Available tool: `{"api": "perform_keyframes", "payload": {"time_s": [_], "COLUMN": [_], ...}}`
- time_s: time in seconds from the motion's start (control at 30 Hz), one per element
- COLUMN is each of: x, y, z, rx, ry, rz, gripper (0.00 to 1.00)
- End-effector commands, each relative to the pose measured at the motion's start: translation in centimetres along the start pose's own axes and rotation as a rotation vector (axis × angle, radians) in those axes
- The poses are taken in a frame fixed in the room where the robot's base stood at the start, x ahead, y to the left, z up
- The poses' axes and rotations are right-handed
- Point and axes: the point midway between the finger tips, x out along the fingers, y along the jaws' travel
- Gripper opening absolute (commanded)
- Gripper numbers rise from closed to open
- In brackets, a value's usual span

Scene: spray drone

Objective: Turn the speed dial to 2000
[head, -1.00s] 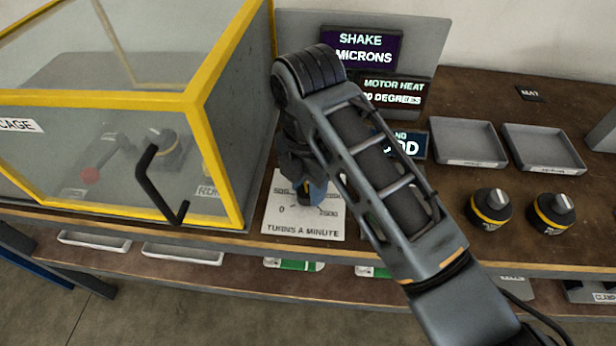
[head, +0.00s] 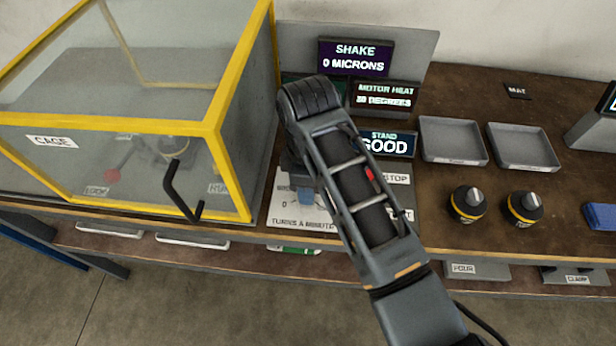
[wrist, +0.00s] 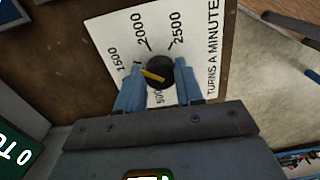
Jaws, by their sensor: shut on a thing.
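The speed dial (wrist: 160,66) is a round black knob with a yellow pointer bar, on a white plate (wrist: 205,75) marked "TURNS A MINUTE". In the wrist view the bar's left end points roughly toward 1500, short of the 2000 mark; the exact reading is unclear. My gripper (wrist: 160,72) has its blue fingers on either side of the knob and is shut on it. In the head view the plate (head: 300,222) shows below my gripper (head: 305,194), while my arm hides the knob.
A yellow-framed clear cage (head: 215,130) with a black handle stands close left. Displays read shake 0 microns (head: 355,58), motor heat 20 degrees (head: 384,96) and stand "GOOD" (head: 386,145).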

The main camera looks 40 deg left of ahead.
Motion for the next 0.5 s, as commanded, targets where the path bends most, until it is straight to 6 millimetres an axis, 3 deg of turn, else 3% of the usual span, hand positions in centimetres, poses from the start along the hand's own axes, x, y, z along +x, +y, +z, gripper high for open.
{"api": "perform_keyframes", "payload": {"time_s": [0.5], "x": [-0.07], "y": [-0.12], "z": [-0.06], "rx": [0.450], "ry": [0.001], "rz": [0.001], "gripper": [0.06]}}
